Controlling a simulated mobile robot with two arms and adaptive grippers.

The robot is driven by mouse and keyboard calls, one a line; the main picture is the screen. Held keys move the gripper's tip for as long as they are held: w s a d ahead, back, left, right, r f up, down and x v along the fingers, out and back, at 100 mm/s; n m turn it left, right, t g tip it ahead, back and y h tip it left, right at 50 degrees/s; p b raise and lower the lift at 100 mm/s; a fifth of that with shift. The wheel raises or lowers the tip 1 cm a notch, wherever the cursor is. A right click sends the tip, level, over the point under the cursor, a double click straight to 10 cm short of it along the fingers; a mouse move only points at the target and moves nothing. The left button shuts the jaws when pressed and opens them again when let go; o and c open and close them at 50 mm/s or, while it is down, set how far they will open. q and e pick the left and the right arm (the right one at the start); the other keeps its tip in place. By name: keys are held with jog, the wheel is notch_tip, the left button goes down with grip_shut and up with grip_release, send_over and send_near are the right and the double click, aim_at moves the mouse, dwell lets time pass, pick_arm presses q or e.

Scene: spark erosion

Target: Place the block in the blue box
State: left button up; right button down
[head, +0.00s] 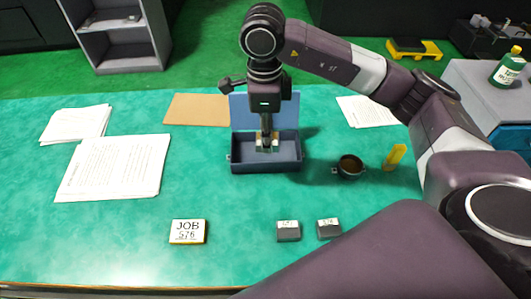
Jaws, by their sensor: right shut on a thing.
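The blue box (237,163) stands open on the green table, its lid (240,112) raised at the back. My right gripper (267,145) points down into the box. It is shut on a small block (260,143) with light and brassy parts, mostly hidden by the fingers. The block is at or inside the box opening; I cannot tell whether it touches the floor of the box. My left gripper is out of view.
Two small dark labelled blocks (288,232) and a JOB 576 sign (187,231) lie near the front. A dark cup (350,167) and a yellow piece (395,156) stand right of the box. Papers (112,167) lie left; the front left table is clear.

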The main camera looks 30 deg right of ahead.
aim_at(266, 155)
jog(key=w+d+r+m+p, duration=0.25)
jog(key=w+r+m, duration=0.4)
jog(key=m, duration=1.05)
jog(key=f, duration=0.6)
jog(key=f+p, duration=0.1)
jog(key=f, duration=0.5)
jog(key=f+p, duration=0.1)
jog(key=f, duration=0.5)
jog(key=shift+s+d+f, duration=0.1)
jog(key=shift+s, duration=0.2)
jog(key=shift+f, duration=0.3)
jog(key=shift+f, duration=0.1)
jog(key=c, duration=1.4)
grip_release()
